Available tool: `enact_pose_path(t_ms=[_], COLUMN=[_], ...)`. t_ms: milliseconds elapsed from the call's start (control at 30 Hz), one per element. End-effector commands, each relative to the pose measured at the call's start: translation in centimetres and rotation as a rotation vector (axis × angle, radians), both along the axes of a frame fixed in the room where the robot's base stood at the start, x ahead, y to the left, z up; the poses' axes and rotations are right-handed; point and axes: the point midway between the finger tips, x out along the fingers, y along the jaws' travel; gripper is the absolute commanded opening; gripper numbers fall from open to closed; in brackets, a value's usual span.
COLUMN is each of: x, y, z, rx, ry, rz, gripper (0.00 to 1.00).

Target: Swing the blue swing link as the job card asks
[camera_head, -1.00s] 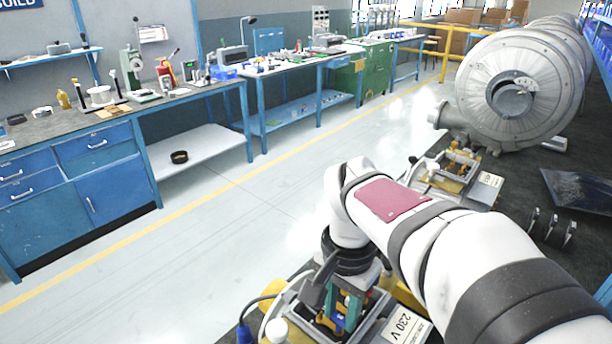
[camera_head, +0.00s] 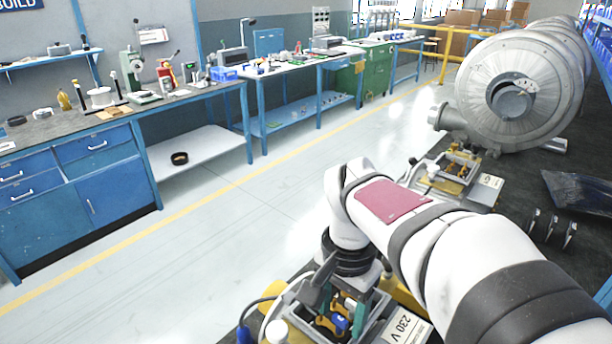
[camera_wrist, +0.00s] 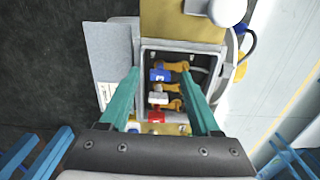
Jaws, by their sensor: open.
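The blue swing link (camera_wrist: 160,75) sits in an open terminal box (camera_wrist: 193,57) in the wrist view, with a brass bar reaching right from it. A white link (camera_wrist: 158,96) and a red link (camera_wrist: 156,115) lie below it in the same box. The blue link also shows in the head view (camera_head: 341,323), low in the box. My gripper (camera_wrist: 163,72) is open, its two teal fingers on either side of the links, holding nothing. I cannot tell whether a finger touches the blue link. The job card (camera_head: 402,327) beside the box reads 230 V; its smaller text is unreadable.
A second, similar box (camera_head: 455,165) with its own card (camera_head: 487,188) stands farther along the dark bench. Large grey blowers (camera_head: 520,95) stand beyond it. A blue plug on a dark cable (camera_head: 245,333) lies left of the near box.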

Motion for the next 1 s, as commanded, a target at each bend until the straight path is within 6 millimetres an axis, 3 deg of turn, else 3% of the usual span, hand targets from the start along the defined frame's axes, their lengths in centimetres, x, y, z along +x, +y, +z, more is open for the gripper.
enact_pose_path(t_ms=[167, 400, 600, 733, 1000], x=[0.1, 0.1, 0.1, 0.0, 0.0], y=[0.0, 0.0, 0.0, 0.0, 0.0], z=[2.4, 10.2, 14.6, 15.6, 15.7], rx=[0.001, 0.001, 0.0, -0.001, 0.0], ry=[-0.006, -0.008, -0.004, -0.002, -0.001], rz=[0.0, -0.001, 0.0, 0.0, 0.0], gripper=[0.64, 0.64, 0.64, 0.64, 0.64])
